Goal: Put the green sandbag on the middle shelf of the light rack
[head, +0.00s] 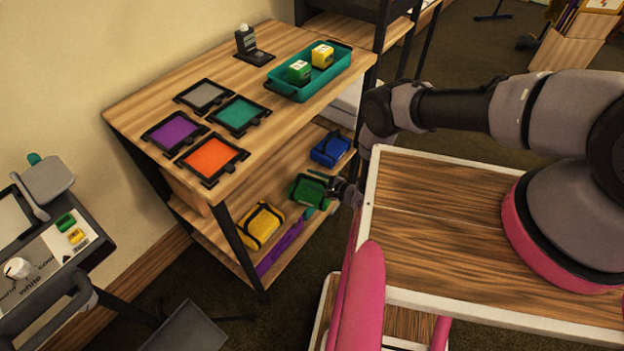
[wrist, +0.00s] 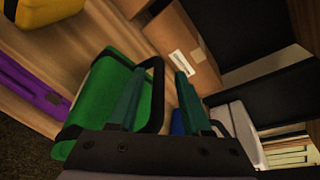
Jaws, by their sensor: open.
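The green sandbag (head: 306,191) sits on a lower wooden shelf of a black-posted unit (head: 250,180), between a yellow bag and a blue bag. In the wrist view the green sandbag (wrist: 98,105) fills the left middle, with its black strap handle (wrist: 157,95) sticking out to the right. My gripper (head: 319,191) reaches in at the shelf's front. Its teal fingers (wrist: 158,85) are open on either side of the handle, the left one overlapping the bag's edge. I cannot tell whether they touch it. No view clearly identifies the light rack.
The yellow bag (head: 261,225) and blue bag (head: 330,149) flank the green one. A purple object (head: 280,248) lies near the yellow bag. A cardboard box (wrist: 182,45) stands behind. The unit's top holds coloured frames (head: 212,158) and a teal tray (head: 283,91).

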